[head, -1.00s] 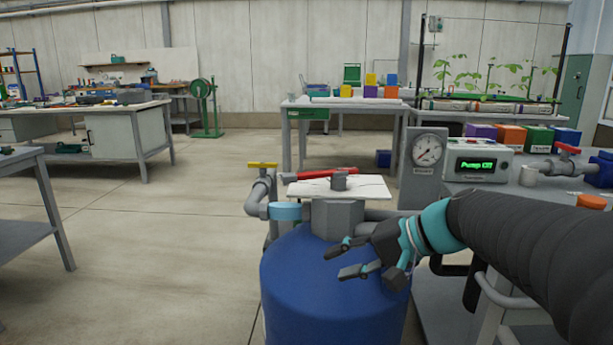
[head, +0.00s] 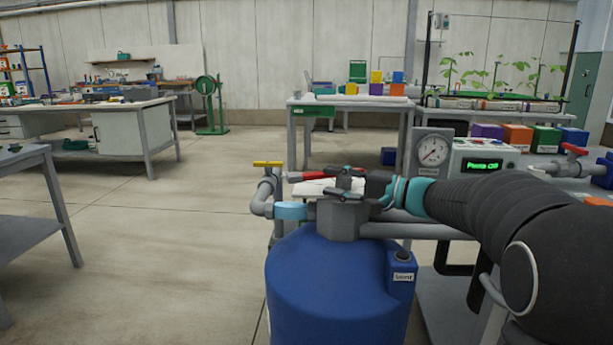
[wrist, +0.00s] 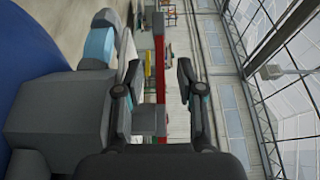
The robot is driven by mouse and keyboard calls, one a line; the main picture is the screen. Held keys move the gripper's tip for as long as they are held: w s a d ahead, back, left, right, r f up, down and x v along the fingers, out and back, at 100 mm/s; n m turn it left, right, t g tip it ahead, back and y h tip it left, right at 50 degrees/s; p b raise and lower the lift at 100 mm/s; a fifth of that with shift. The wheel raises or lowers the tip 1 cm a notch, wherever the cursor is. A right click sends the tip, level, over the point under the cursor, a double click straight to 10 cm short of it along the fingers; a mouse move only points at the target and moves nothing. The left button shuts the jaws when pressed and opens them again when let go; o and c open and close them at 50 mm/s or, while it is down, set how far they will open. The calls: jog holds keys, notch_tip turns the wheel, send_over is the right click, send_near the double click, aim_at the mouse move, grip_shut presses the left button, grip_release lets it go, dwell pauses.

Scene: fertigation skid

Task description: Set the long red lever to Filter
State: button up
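The long red lever (head: 312,175) lies roughly level on top of the grey valve body (head: 337,220) of the blue tank, its end toward the left. In the wrist view the red lever (wrist: 160,45) runs up the picture from a grey hub (wrist: 150,120). My gripper (head: 342,182) is at the valve top. In the wrist view my gripper (wrist: 158,92) is open, one finger on each side of the lever, with gaps showing. The white plate (head: 346,187) behind the lever is mostly hidden, and no Filter marking is readable.
The blue tank (head: 330,285) stands below. A yellow-handled valve (head: 267,164) on grey pipe is close on the left. A gauge (head: 432,152) and a pump box (head: 482,163) stand on the right bench.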

aim_at(313, 178)
jog(key=x, duration=0.7)
jog(key=shift+p, duration=0.3)
grip_shut()
